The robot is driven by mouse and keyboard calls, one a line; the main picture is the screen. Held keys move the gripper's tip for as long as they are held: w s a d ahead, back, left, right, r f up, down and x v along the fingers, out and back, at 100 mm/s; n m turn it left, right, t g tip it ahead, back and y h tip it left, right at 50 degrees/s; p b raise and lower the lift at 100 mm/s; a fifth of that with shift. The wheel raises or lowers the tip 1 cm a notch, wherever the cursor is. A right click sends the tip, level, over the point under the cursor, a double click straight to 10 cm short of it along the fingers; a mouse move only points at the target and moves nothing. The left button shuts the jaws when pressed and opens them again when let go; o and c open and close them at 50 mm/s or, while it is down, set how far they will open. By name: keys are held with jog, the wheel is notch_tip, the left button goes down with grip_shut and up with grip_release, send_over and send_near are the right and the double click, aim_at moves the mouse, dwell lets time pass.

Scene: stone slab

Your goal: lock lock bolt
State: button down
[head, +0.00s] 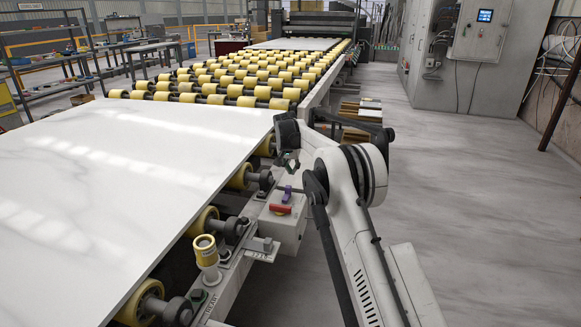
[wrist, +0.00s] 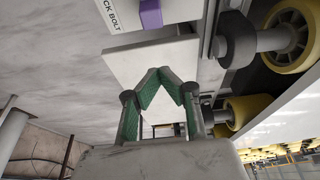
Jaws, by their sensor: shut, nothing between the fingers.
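The lock bolt is a small purple handle (head: 287,194) on a pale box (head: 287,230) fixed to the side rail of the roller table. In the wrist view the purple piece (wrist: 151,14) shows at the top edge, beside lettering that reads "CK BOLT". A red handle (head: 281,209) sits just by it on the box. My gripper (head: 289,163) is a little behind and above the purple handle, apart from it. In the wrist view my gripper (wrist: 160,78) has its fingertips together, with nothing between them and the box face beyond. The bolt's far end is hidden.
A white stone slab (head: 110,180) lies on yellow rollers (head: 230,85) left of the box. A yellow-topped knob (head: 205,250) and a metal latch (head: 262,246) stand on the rail nearer the camera. Open floor (head: 470,200) lies to the right.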

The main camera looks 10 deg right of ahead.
aim_at(287, 194)
jog(key=shift+s+a+f+b, duration=0.2)
jog(key=shift+s+f, duration=0.2)
jog(key=shift+f, duration=0.25)
jog(key=shift+s+a+f+b, duration=0.25)
jog(key=shift+s+f, duration=0.15)
jog(key=shift+f, duration=0.25)
jog(key=shift+s+a+f+b, duration=0.2)
jog(key=shift+s+f, duration=0.2)
jog(key=shift+f, duration=0.25)
